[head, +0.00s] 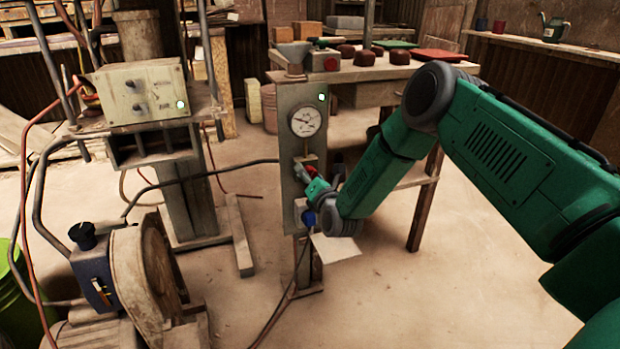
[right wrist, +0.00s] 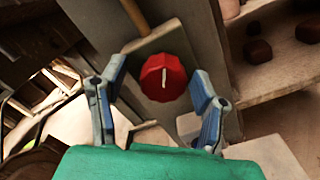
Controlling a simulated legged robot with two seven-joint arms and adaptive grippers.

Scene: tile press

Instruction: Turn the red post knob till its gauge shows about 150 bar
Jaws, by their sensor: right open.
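The red post knob (right wrist: 163,78) is faceted with a white pointer line. It is on the front of a grey post (head: 290,130). In the right wrist view my right gripper (right wrist: 156,102) is open, with one blue-padded finger on each side of the knob; I cannot tell whether they touch it. In the head view the right gripper (head: 318,184) is at the post and covers part of the knob (head: 312,171). The round white gauge (head: 306,121) is on the post above the knob. Its needle is too small to read. My left gripper is not in view.
A blue knob (head: 309,218) is low on the post, close to my right wrist. A green light (head: 321,97) is above the gauge. A wooden bench (head: 358,96) stands behind the post. A control box (head: 138,92) and a blue valve unit (head: 92,277) are at the left.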

